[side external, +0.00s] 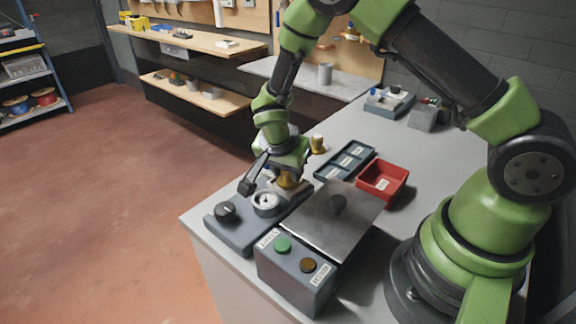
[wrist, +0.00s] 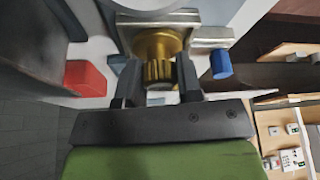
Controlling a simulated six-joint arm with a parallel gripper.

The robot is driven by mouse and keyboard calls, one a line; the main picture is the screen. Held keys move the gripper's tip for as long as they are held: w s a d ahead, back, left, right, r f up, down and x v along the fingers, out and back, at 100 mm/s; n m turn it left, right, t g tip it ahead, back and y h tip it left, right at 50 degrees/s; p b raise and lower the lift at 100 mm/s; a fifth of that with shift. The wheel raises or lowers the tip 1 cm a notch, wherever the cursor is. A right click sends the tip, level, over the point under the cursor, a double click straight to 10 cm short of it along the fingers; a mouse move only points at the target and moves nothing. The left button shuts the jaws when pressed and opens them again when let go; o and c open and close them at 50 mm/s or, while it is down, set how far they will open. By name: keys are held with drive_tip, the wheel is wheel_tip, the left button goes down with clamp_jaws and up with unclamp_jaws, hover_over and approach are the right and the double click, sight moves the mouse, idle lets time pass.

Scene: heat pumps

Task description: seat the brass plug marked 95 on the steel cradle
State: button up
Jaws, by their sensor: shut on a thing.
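My gripper (wrist: 157,82) points down over the grey fixture and is shut on a brass plug (wrist: 158,46), with one finger on each side of its knurled neck. The plug also shows below my gripper in the side view (side external: 287,180). Its marking cannot be read. The steel cradle (wrist: 211,36) is right at the plug in the wrist view, with steel on both sides of the plug's wide part. I cannot tell whether the plug is fully down on it. Another brass piece with a pale top (side external: 317,144) stands behind my gripper.
The fixture (side external: 240,234) carries a black knob (side external: 225,212), a round gauge (side external: 267,202) and a black lever (side external: 254,175). A steel lid (side external: 330,215), a button box (side external: 292,280), a red bin (side external: 382,181) and a labelled dark tray (side external: 345,161) stand close by.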

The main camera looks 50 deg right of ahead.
drive_tip(key=shift+f, duration=0.1)
drive_tip(key=o, duration=1.1)
drive_tip(key=v, duration=1)
